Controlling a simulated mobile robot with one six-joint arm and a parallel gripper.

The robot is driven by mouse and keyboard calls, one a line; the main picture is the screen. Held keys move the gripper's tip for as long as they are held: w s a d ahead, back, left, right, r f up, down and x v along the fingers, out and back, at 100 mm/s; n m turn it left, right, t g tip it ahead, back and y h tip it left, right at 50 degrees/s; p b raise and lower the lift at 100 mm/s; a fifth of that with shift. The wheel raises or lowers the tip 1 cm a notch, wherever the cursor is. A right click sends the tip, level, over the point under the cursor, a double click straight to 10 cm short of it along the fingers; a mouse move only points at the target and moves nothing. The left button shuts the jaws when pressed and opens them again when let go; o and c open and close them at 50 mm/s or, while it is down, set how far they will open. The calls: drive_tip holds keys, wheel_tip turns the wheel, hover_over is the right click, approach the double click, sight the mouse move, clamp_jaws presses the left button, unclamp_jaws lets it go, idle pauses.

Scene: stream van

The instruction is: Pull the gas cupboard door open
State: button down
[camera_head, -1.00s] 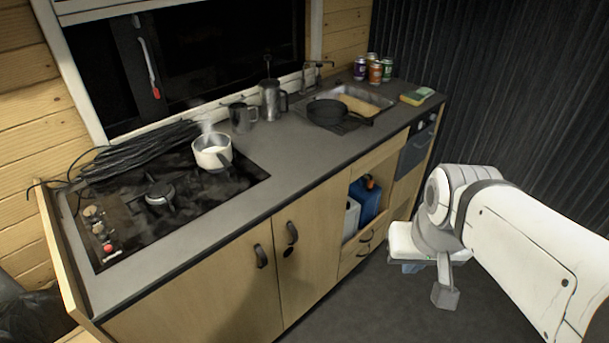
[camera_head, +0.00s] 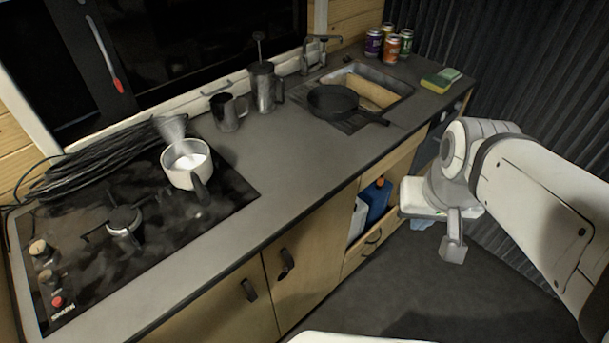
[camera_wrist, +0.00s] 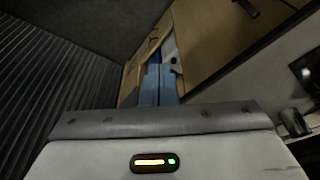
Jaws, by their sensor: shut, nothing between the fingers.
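Two light wooden cupboard doors sit under the counter, both shut. The left door (camera_head: 222,312) has a dark handle (camera_head: 249,290). The right door (camera_head: 310,283) has a dark handle (camera_head: 286,258) with a small dark round fitting by it. No label shows which one is the gas cupboard. My gripper (camera_head: 420,224) is in front of the cabinet, right of both doors and apart from them. Its blue fingers are mostly hidden by my wrist there. In the wrist view the fingers (camera_wrist: 161,84) are together and empty, with cabinet wood (camera_wrist: 205,42) beyond.
A hob (camera_head: 125,225) with a white pan (camera_head: 186,166) and black cable (camera_head: 100,160) are on the counter (camera_head: 255,170). An open niche holds a blue container (camera_head: 377,203); a drawer handle (camera_head: 372,237) is below. Dark floor (camera_head: 400,290) is clear before the cabinet.

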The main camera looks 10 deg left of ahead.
wheel_tip(320, 180, down, 7)
drive_tip(key=a+n+g+y+b, duration=0.1)
drive_tip(key=a+g+y+b, duration=0.1)
drive_tip(key=g+b, duration=0.15)
drive_tip(key=n+g+y+b, duration=0.3)
drive_tip(key=g+y+b, duration=0.2)
drive_tip(key=y+b, duration=0.8)
approach(279, 261)
drive_tip(key=a+p, duration=0.1)
drive_tip(key=s+a+f+y, duration=0.1)
drive_tip(key=a, duration=0.1)
drive_tip(key=a+y+p, duration=0.1)
drive_tip(key=shift+s+a+f+p, duration=0.25)
drive_tip(key=shift+s+f+p, duration=0.05)
drive_tip(key=shift+s+f, duration=0.1)
drive_tip(key=shift+a, duration=0.1)
